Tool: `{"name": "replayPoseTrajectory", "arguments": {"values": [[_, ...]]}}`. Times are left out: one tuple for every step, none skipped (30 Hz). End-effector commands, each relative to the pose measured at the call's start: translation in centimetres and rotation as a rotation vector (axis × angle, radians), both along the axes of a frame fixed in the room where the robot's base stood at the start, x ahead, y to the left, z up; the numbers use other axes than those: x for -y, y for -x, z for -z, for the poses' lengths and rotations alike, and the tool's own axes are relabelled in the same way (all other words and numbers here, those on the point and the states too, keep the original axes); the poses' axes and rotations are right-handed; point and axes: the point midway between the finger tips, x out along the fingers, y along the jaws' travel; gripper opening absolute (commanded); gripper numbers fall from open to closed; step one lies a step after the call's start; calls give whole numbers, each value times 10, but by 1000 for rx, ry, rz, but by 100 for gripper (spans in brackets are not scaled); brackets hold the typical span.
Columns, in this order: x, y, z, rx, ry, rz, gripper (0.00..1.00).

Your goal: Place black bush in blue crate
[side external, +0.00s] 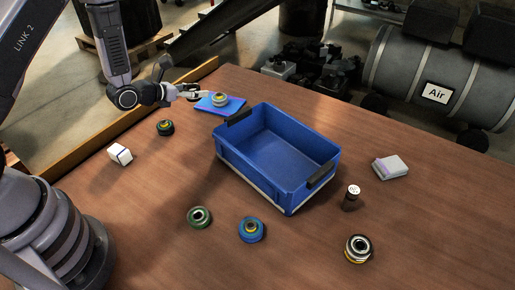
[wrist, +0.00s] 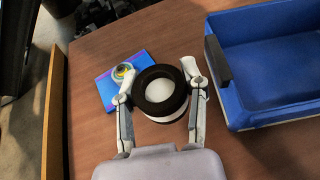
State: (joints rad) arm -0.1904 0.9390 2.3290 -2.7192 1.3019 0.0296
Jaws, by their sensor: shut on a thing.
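My gripper (wrist: 159,90) is shut on the black bush (wrist: 160,108), a thick black ring with a white lower band and pale centre in the wrist view. The fingers press it from the left and right. In the side view my gripper (side external: 192,92) is left of the blue crate (side external: 283,187), near the far-left table edge; the bush is small and partly hidden there. The crate is open and empty, with dark end handles. Its near-left part also shows at the right of the wrist view (wrist: 268,117).
A blue pad (side external: 232,107) bearing a yellow-ringed bush (side external: 220,99) lies beside my gripper.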

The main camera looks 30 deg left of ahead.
Motion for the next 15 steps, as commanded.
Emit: {"name": "replayPoseTrajectory", "arguments": {"values": [[1,-3,-25,15,3,11,2],[3,-4,-38,15,6,18,2],[4,-3,-54,15,7,27,2],[5,-3,-66,15,9,33,2],[6,-1,-78,13,8,39,2],[8,1,-93,13,7,44,2],[8,3,-103,11,6,49,2],[9,5,-113,11,3,52,2],[10,9,-125,10,0,57,2],[11,11,-133,8,-3,58,2],[11,14,-141,7,-5,59,2],[12,17,-150,7,-10,60,2],[12,20,-156,6,-12,60,2],[12,22,-160,5,-15,60,2],[12,25,-166,4,-18,61,2]]}}
